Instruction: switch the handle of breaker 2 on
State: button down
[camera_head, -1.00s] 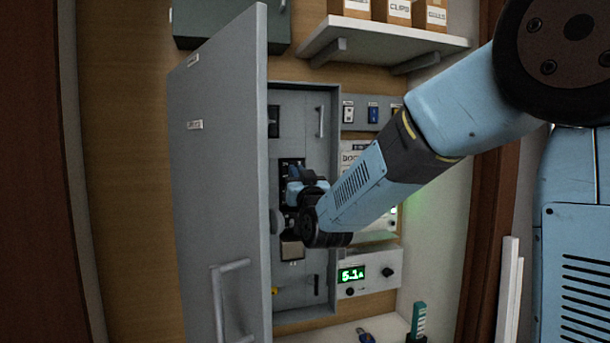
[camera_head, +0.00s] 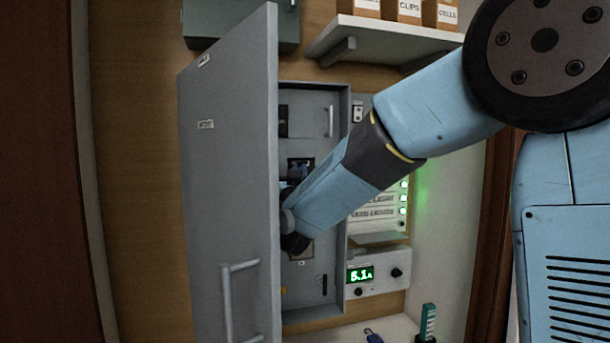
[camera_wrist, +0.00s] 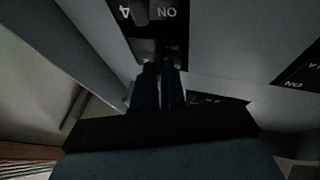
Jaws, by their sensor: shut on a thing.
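The grey breaker cabinet (camera_head: 313,120) stands open, its door (camera_head: 228,170) swung out to the left. A black breaker plate (camera_head: 301,163) shows inside, partly covered by my arm. In the wrist view, my gripper (camera_wrist: 159,70) has its two dark fingers close together in front of a black breaker plate (camera_wrist: 178,35) with upside-down "ON" lettering. The fingers are shut on a breaker handle, which they mostly hide. The breaker's number cannot be read. In the head view the fingertips are hidden by the door edge and my arm.
The door's edge is very close to my wrist on the left. A second black plate marked "ON" (camera_wrist: 300,70) is at the right in the wrist view. Right of the cabinet are a panel with green lights (camera_head: 403,197) and a meter box (camera_head: 377,273). A shelf (camera_head: 390,35) holds boxes above.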

jog(key=shift+r, duration=0.1)
jog(key=c, duration=1.5)
grip_release()
jog(key=v, duration=0.7)
jog(key=shift+s+f, duration=0.2)
